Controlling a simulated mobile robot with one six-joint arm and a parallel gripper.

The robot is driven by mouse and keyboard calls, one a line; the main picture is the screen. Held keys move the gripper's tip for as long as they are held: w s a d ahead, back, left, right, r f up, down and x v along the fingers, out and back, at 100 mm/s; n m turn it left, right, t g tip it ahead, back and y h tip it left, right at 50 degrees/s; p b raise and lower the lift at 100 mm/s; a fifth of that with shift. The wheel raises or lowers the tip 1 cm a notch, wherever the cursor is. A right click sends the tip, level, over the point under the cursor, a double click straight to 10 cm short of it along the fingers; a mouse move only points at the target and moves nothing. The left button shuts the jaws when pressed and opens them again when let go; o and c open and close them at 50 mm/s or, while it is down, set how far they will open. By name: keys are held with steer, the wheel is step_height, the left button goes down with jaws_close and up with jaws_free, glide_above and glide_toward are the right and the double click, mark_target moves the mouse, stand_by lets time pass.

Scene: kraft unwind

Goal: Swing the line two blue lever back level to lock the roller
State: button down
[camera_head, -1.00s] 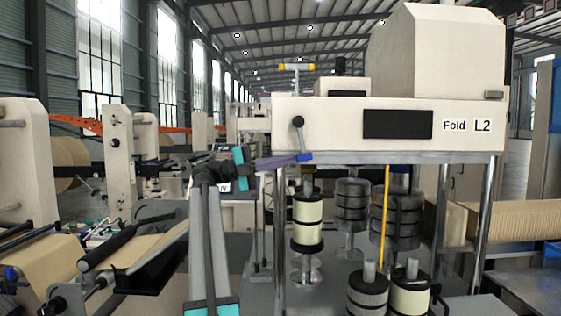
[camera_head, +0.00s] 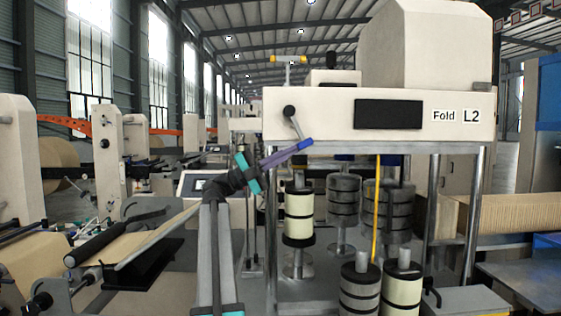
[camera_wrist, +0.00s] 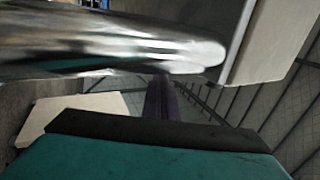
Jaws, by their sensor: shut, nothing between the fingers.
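The lever hangs from a black round knob (camera_head: 289,110) on the left front of the cream machine marked L2. Its grey arm (camera_head: 295,126) slants steeply down and a little right, ending at a blue piece (camera_head: 305,144). My gripper (camera_head: 298,149), with purple fingers, is shut and empty, tilted up to the right. Its tip meets the blue piece from the left and seems to touch it. In the wrist view, the teal gripper body (camera_wrist: 150,155) and purple fingers (camera_wrist: 160,100) show; I cannot make out the lever there.
A shiny metal bar (camera_wrist: 110,50) crosses close over my fingers in the wrist view. The cream machine housing (camera_head: 395,115) is right of my gripper. Rollers (camera_head: 299,215) stand below it, and a yellow rod (camera_head: 376,205) rises among them.

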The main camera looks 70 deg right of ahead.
mark_target(302, 151)
steer(key=shift+g, duration=0.6)
steer(key=shift+s+d+r+b, duration=0.1)
steer(key=shift+s+d+b, duration=0.15)
steer(key=shift+s+b, duration=0.35)
steer(key=shift+s+d+r+b, duration=0.1)
steer(key=shift+s+d+b, duration=0.2)
steer(key=shift+s, duration=0.45)
steer(key=shift+s+d+r+b, duration=0.1)
steer(key=shift+s+d+b, duration=0.1)
steer(key=shift+s+b, duration=0.4)
steer(key=shift+s, duration=0.1)
steer(key=shift+f, duration=0.1)
steer(key=w+a+f+b, duration=0.1)
steer(key=w+f, duration=0.2)
steer(key=w+a+f+b, duration=0.1)
steer(key=w+f, duration=0.2)
steer(key=w+a+f+b, duration=0.1)
steer(key=w+f+b, duration=0.1)
steer(key=f, duration=0.2)
steer(key=shift+w+a+f, duration=0.1)
steer(key=shift+w+a, duration=0.1)
steer(key=shift+w, duration=0.2)
